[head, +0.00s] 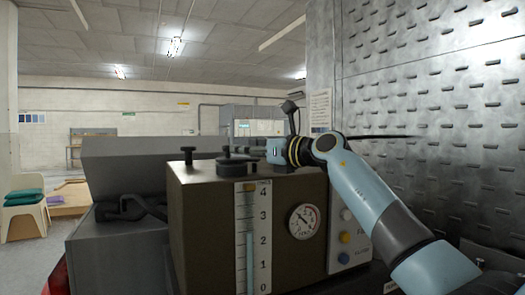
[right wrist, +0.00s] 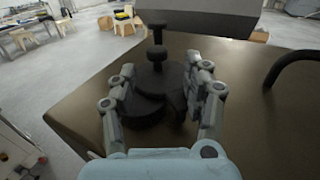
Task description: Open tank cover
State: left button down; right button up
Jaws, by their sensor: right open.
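The brown tank (head: 290,190) stands in the middle of the head view, with a level scale and a round gauge on its front. A round black cover (head: 237,167) with a raised knob sits on its top. In the right wrist view the cover (right wrist: 150,108) lies flat on the tank's top. My right gripper (right wrist: 162,72) is open, with one finger on each side of the cover's upper part. I cannot tell if the fingers touch it. In the head view my right gripper (head: 250,153) reaches in from the right, low over the tank's top. My left gripper is not seen.
A black T-shaped post (head: 188,155) stands near the tank's left edge. A grey machine (head: 120,230) stands at the left. A black bent pipe (right wrist: 292,68) rises from the tank's top. A dimpled metal wall (head: 430,90) is close at the right.

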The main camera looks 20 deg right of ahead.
jog(key=v, duration=0.5)
jog(key=shift+s+d, duration=0.15)
jog(key=shift+s, duration=0.1)
jog(key=shift+c, duration=0.3)
